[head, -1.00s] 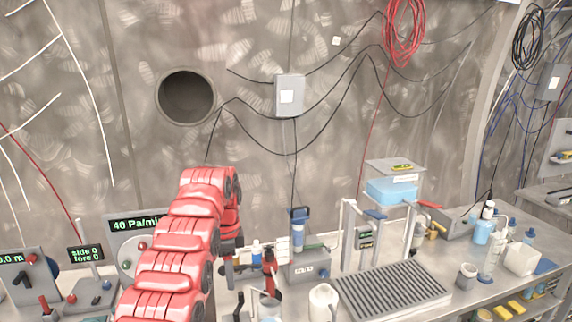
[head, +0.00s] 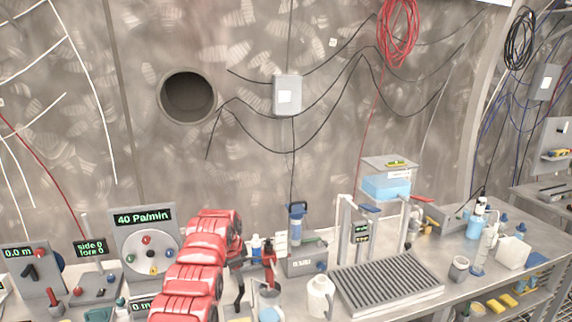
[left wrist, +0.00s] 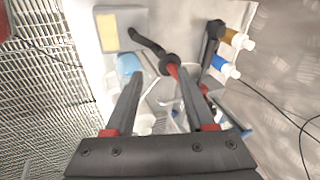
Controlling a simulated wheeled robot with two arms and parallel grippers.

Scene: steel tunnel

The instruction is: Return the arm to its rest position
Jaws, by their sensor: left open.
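My red left arm (head: 205,262) rises from the bottom of the head view over the bench. Its dark left gripper (head: 243,278) points down at the bench, partly hidden behind the arm. In the left wrist view the left gripper (left wrist: 172,100) has its two dark fingers spread apart, with nothing held between them. Beyond the fingers are a black-and-red handled thing (left wrist: 170,62) and some pale vessels, blurred. My right gripper does not show.
A gauge panel (head: 146,244) reading 40 Pa/min stands left of the arm. A white jug (head: 320,298), a ribbed grey tray (head: 388,284) and a stand with a blue tank (head: 387,187) are to the right. Bottles (head: 478,222) stand farther right.

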